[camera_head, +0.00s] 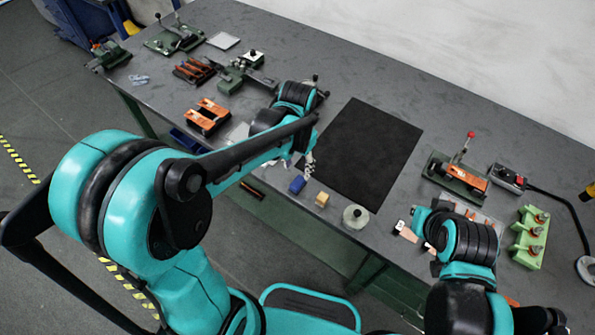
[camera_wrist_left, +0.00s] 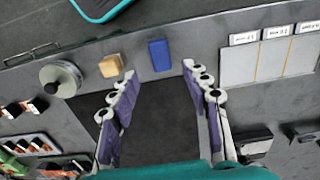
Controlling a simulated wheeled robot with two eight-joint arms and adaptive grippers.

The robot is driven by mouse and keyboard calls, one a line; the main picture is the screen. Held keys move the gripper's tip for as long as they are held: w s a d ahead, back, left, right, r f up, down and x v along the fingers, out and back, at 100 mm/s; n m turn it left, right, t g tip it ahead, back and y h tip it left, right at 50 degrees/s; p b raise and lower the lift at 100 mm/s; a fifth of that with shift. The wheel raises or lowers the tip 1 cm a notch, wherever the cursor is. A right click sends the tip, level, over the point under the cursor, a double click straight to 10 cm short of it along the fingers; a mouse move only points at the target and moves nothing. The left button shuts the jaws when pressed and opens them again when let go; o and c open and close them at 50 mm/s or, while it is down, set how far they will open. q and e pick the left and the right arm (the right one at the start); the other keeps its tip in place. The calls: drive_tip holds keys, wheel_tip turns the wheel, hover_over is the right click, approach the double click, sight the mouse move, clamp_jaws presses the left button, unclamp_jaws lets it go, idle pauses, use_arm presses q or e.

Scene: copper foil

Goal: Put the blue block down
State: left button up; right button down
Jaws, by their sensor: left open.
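The blue block (camera_head: 297,185) rests on the grey table near its front edge, just off the black mat. In the left wrist view the blue block (camera_wrist_left: 159,55) lies just beyond my fingertips, between their lines. My left gripper (camera_head: 306,166) is above the table close behind the block. In its wrist view the left gripper (camera_wrist_left: 159,70) has its two fingers spread wide, with nothing between them. My right arm is at the lower right of the head view; its fingers cannot be made out.
A wooden block (camera_head: 321,199) and a round metal weight (camera_head: 355,216) stand to the right of the blue block. The black mat (camera_head: 368,150) is bare. A tray with labelled sections (camera_wrist_left: 268,55) lies beside the left gripper. Fixtures stand farther back on the table.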

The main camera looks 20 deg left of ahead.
use_arm(q)
drive_tip(key=s+a+r+n+t, duration=0.4)
drive_tip(key=s+r+t, duration=0.3)
drive_tip(key=s+r, duration=0.2)
drive_tip(key=shift+s+a+p, duration=0.35)
drive_tip(key=shift+s, duration=0.25)
drive_tip(key=shift+f, duration=0.1)
drive_tip(key=shift+f+b, duration=0.85)
drive_tip(key=shift+b, duration=0.05)
